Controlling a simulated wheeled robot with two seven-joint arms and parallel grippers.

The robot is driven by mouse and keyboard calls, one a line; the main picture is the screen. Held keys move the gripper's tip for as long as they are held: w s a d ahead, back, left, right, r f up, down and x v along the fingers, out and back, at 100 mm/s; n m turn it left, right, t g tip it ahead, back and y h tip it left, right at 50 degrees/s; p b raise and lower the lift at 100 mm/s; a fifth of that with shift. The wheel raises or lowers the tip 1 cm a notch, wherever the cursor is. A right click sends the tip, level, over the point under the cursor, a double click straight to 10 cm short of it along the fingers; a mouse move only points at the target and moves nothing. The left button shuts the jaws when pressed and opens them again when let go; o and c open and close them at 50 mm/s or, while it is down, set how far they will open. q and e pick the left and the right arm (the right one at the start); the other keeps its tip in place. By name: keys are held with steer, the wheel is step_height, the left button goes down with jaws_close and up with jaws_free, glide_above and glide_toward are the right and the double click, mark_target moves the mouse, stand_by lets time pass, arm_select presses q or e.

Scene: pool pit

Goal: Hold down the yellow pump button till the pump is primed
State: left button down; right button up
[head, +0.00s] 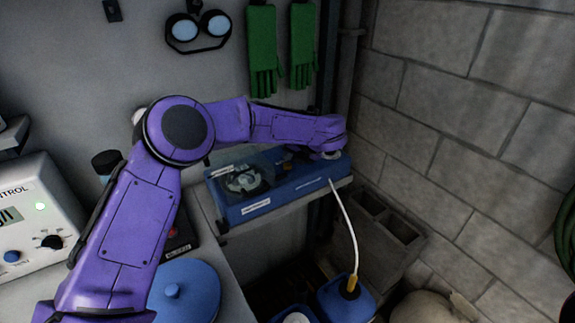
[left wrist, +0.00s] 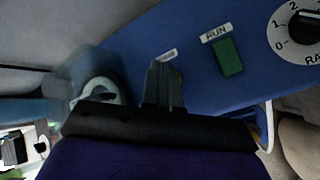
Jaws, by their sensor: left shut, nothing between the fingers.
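The blue pump unit (head: 300,185) sits on a shelf against the wall, with a clear-covered round pump head (head: 245,180) at its left end. In the left wrist view its blue top (left wrist: 190,25) shows a green RUN switch (left wrist: 229,57) and a numbered dial (left wrist: 300,30). My left gripper (left wrist: 163,75) is shut and empty, fingertips down at the panel between pump head and RUN switch, just by a small white label (left wrist: 167,55). I cannot clearly see the yellow button; the fingers may cover it. Contact cannot be told. My right gripper is not in view.
A white tube (head: 345,220) runs down to a blue can (head: 347,298) on the floor. A white control box (head: 35,215) and a blue lid (head: 185,290) are at left. Green gloves (head: 262,50) and goggles (head: 198,30) hang behind my arm. A block wall (head: 470,110) bounds the right.

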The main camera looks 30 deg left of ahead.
arm_select(q)
steer(key=shift+f, duration=0.1)
steer(key=shift+f+b, duration=0.3)
steer(key=shift+b, duration=0.05)
